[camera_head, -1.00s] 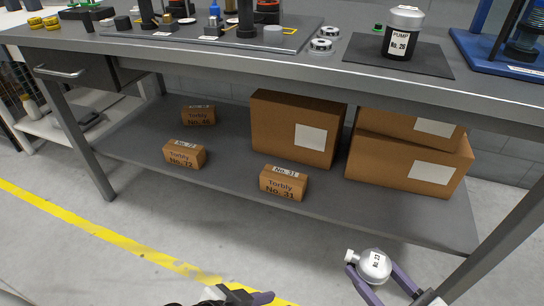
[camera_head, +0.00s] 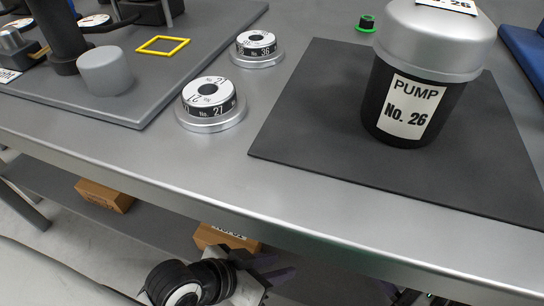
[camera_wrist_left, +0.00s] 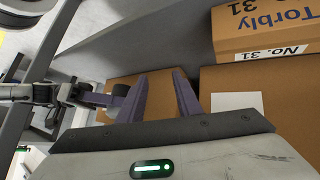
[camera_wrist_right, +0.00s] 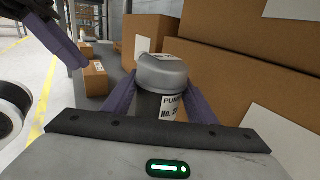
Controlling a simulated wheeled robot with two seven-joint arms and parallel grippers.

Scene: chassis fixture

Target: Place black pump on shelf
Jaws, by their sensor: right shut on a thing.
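A pump (camera_wrist_right: 162,72) with a silver cap and dark body is held upright between the fingers of my right gripper (camera_wrist_right: 162,92); its label number is partly hidden. The grey lower shelf (camera_wrist_left: 150,40) lies under the table, with cardboard boxes beside the held pump. I cannot tell whether the pump touches the shelf. My left gripper (camera_wrist_left: 160,76) is open and empty, facing a box in the left wrist view. Another black pump with a silver cap, labelled No. 26 (camera_head: 415,105), stands on a black mat (camera_head: 300,130) on the tabletop.
Large boxes (camera_wrist_right: 240,95) crowd the right wrist view's right side. Small Torbly boxes (camera_wrist_right: 95,78) stand farther along the shelf. The table's front edge (camera_head: 240,218) overhangs the shelf. Round No. 27 (camera_head: 210,103) and No. 36 (camera_head: 257,46) parts sit left of the mat.

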